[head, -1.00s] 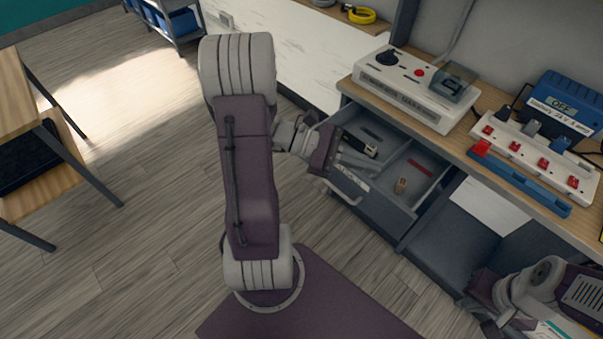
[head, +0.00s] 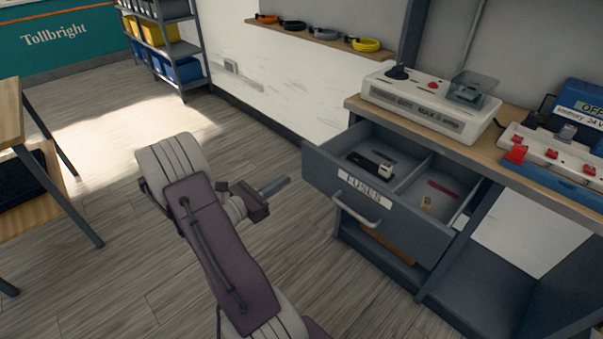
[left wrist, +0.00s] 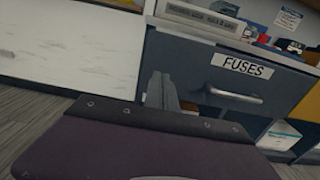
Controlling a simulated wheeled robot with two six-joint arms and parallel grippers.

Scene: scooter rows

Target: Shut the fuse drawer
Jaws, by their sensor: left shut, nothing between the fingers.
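The fuse drawer (head: 345,211) stands pulled out from under the bench, with a label reading FUSES (head: 364,187) and a pale bar handle (head: 357,212) on its front. Inside lie a black and white part (head: 372,165), a red strip and a small tan piece. My left gripper (head: 285,184) is shut and empty, in front of the drawer's left end and apart from it in the head view. In the left wrist view the closed fingers (left wrist: 161,92) point at the drawer front (left wrist: 195,68), left of the label and handle. My right gripper is out of view.
A white control box (head: 425,107) with a joystick and a strip of red switches (head: 550,152) stand on the bench top. A blue-binned shelf (head: 180,45) is at the back. A wooden table (head: 15,115) stands at the left. Floor before the drawer is clear.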

